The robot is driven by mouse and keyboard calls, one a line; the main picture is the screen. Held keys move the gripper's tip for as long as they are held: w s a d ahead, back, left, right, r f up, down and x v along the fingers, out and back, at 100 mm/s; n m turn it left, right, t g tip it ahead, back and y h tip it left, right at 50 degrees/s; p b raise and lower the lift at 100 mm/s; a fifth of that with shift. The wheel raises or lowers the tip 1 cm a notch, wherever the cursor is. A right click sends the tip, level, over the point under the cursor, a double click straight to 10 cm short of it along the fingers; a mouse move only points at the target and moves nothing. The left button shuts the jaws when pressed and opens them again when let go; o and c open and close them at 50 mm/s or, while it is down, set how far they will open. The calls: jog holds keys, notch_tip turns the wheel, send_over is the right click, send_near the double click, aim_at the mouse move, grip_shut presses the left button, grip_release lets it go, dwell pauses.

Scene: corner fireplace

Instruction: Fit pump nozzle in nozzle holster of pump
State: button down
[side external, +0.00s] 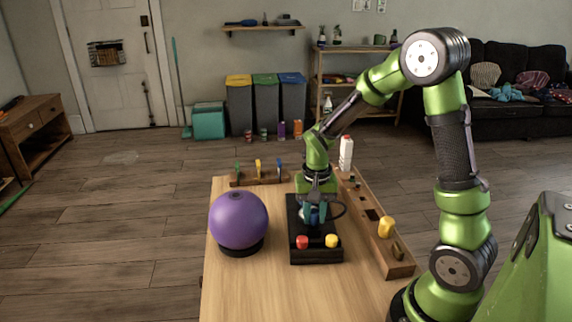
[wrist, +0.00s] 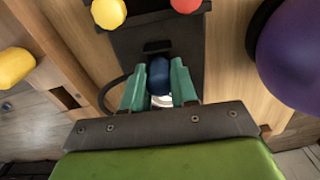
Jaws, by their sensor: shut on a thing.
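The pump is a black board (side external: 316,257) on the wooden table, with a red knob (side external: 302,242) and a yellow knob (side external: 331,240) at its near end. The knobs also show at the top of the wrist view, yellow (wrist: 108,13) and red (wrist: 185,4). My gripper (side external: 314,212) is over the board's middle, pointing down. In the wrist view its teal fingers (wrist: 159,88) are shut on the blue pump nozzle (wrist: 159,75). A dark slot, perhaps the holster, (wrist: 157,46) lies just beyond the nozzle. A black hose (wrist: 106,92) curves out beside the fingers. I cannot tell whether the nozzle touches the slot.
A purple ball (side external: 238,222) on a black base stands left of the pump. A wooden block board (side external: 395,258) with a yellow peg (side external: 386,227) runs along the right. A rack with colored pieces (side external: 259,176) and a white bottle (side external: 346,152) stand behind. The front table area (side external: 270,295) is clear.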

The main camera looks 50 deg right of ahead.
jog(key=shift+f, duration=0.6)
jog(key=c, duration=0.8)
grip_release()
